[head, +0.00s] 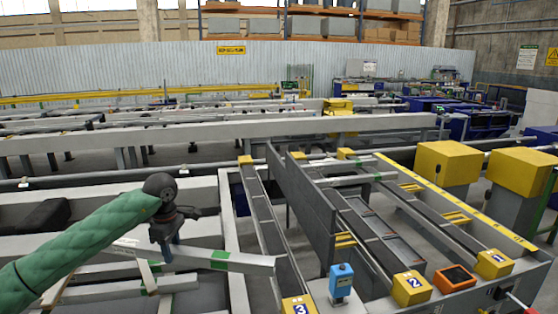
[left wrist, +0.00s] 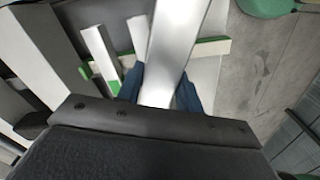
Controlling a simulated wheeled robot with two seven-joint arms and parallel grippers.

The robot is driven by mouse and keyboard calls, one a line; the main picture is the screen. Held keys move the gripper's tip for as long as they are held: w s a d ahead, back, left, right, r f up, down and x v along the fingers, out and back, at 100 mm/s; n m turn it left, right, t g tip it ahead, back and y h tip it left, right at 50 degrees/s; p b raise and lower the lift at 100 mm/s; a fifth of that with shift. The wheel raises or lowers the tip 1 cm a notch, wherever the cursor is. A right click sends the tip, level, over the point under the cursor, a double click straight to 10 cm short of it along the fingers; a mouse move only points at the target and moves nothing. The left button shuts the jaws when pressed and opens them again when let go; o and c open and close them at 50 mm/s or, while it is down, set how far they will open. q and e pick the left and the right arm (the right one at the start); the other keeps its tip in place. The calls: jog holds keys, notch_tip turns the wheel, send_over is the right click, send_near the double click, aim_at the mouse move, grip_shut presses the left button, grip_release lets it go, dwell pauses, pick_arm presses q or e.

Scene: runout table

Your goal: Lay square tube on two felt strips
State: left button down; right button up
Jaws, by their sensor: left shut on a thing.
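My left gripper (head: 168,258) points down on a long pale square tube. In the head view the tube (head: 250,264) lies nearly level across the picture, its right end reaching toward the rail marked 3. A green patch (head: 220,260) shows at the tube right of the gripper. In the left wrist view the blue fingers (left wrist: 160,92) stand on both sides of the silvery tube (left wrist: 176,40). A green strip (left wrist: 212,47) on a pale bar crosses behind it, showing on both sides; whether they touch cannot be told. My right gripper is not in view.
Yellow blocks marked 3 (head: 299,306), 2 (head: 411,288) and 1 (head: 494,264) stand at the rail ends. A blue device (head: 341,281) and an orange box (head: 454,279) are between them. A dark upright plate (head: 303,205) stands right of the tube's end.

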pick_arm(q)
jog(key=m, duration=0.1)
jog(key=d+m, duration=0.1)
jog(key=m, duration=0.1)
jog(key=shift+s+d+f, duration=0.1)
jog(key=shift+s+f, duration=0.05)
jog(key=shift+s, duration=0.1)
jog(key=m, duration=0.1)
jog(key=d+m, duration=0.1)
jog(key=shift+s+d+f+m, duration=0.1)
jog(key=shift+s+f+m, duration=0.25)
jog(key=shift+m, duration=0.05)
jog(key=s+d+f+m, duration=0.2)
jog(key=s+f+m, duration=0.1)
jog(key=s+f, duration=0.1)
jog(key=s+d+f+m, duration=0.3)
jog(key=s+f+m, duration=0.1)
jog(key=s+f, duration=0.1)
jog(key=s+d+f+m, duration=0.2)
jog(key=s+f+m, duration=0.1)
jog(key=s+f, duration=0.1)
jog(key=shift+s+d+f, duration=0.35)
jog(key=shift+s+d, duration=0.05)
jog(key=shift+s, duration=0.15)
